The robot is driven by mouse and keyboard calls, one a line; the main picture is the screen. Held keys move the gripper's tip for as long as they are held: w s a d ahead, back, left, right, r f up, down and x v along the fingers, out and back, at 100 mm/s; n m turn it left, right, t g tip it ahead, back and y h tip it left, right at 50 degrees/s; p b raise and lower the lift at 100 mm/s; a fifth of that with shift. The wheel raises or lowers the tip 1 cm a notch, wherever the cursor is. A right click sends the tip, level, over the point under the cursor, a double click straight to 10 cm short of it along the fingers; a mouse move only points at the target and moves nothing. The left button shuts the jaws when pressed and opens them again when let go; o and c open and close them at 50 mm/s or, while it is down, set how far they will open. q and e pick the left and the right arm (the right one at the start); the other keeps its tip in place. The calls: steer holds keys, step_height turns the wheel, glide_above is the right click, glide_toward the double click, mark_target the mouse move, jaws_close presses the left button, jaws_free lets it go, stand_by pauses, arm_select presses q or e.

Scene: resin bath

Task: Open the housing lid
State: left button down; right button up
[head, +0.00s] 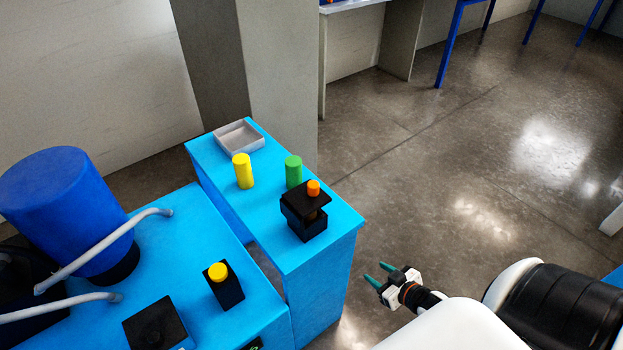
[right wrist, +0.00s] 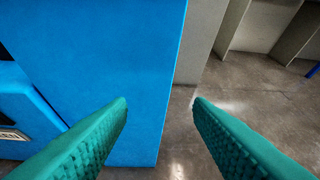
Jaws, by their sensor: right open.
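A black housing (head: 303,226) stands near the front right end of the narrow blue bench. Its dark flat lid (head: 299,204) lies over its top, with an orange knob (head: 313,188) standing up from it. The lid looks slightly askew, but I cannot tell how firmly it sits. My right gripper (head: 376,272) is open and empty, to the right of the bench and apart from the housing. In the right wrist view its green fingers (right wrist: 159,103) are spread with nothing between them, facing the bench's blue side. My left gripper is not in view.
The narrow blue bench (head: 335,218) also carries a yellow cylinder (head: 243,171), a green cylinder (head: 293,171) and a grey tray (head: 239,136). A black box with a yellow knob (head: 218,271) stands on the nearer blue table. Open floor (head: 440,190) lies to the right.

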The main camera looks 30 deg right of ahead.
steer(key=w+a+r+n+t+y, duration=0.1)
steer(key=w+r+t+y, duration=0.15)
steer(key=r, duration=0.55)
steer(key=w+a+r+n+t+y, duration=0.1)
steer(key=w+r, duration=0.3)
steer(key=r, duration=0.4)
steer(key=t+y, duration=0.1)
steer(key=y, duration=0.2)
glide_toward(318, 190)
steer(key=shift+n+h, duration=0.25)
steer(key=shift+n, duration=0.15)
steer(key=p+x, duration=0.1)
steer(key=x, duration=1)
steer(key=shift+w+a, duration=0.15)
steer(key=shift+r, duration=0.1)
jaws_close()
